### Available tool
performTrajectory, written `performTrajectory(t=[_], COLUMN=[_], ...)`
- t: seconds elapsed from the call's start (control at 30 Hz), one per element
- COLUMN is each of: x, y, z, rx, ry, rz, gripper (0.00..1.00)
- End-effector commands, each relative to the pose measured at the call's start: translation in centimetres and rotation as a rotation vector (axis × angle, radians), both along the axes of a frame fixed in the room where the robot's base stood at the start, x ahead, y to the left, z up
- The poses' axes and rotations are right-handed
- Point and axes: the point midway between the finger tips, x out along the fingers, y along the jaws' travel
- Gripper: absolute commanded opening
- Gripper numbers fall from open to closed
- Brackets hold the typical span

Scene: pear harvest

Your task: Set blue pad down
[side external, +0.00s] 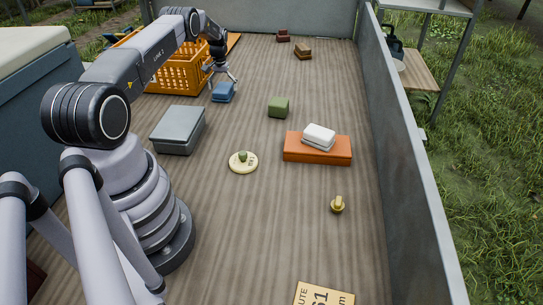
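The blue pad (222,93) is a small blue block in the upper middle of the side view, close to the front right of the orange crate. My gripper (223,80) points down directly over it. Its fingers are spread about as wide as the pad and reach its upper edge. I cannot tell whether they press on the pad or stand just clear of it. The pad looks level and on or very near the wooden floor; any small gap beneath it cannot be made out.
The orange crate (180,74) stands left of the pad. White pads (319,135) rest on an orange slab (318,151). A grey wall (405,135) bounds the right.

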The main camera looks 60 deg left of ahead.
Motion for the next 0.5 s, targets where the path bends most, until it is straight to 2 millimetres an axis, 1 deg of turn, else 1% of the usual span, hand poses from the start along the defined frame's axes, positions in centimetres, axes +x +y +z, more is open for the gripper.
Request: performTrajectory(t=[0.3,0.37,0.47,0.5], x=[0.0,0.0,0.1,0.1], y=[0.0,0.0,0.1,0.1], z=[0.2,0.7,2.2,3.0], rx=[0.001,0.001,0.002,0.003], ry=[-0.001,-0.001,-0.002,-0.003], rz=[0.000,0.000,0.000,0.000], gripper=[0.91,0.91,0.91,0.91])
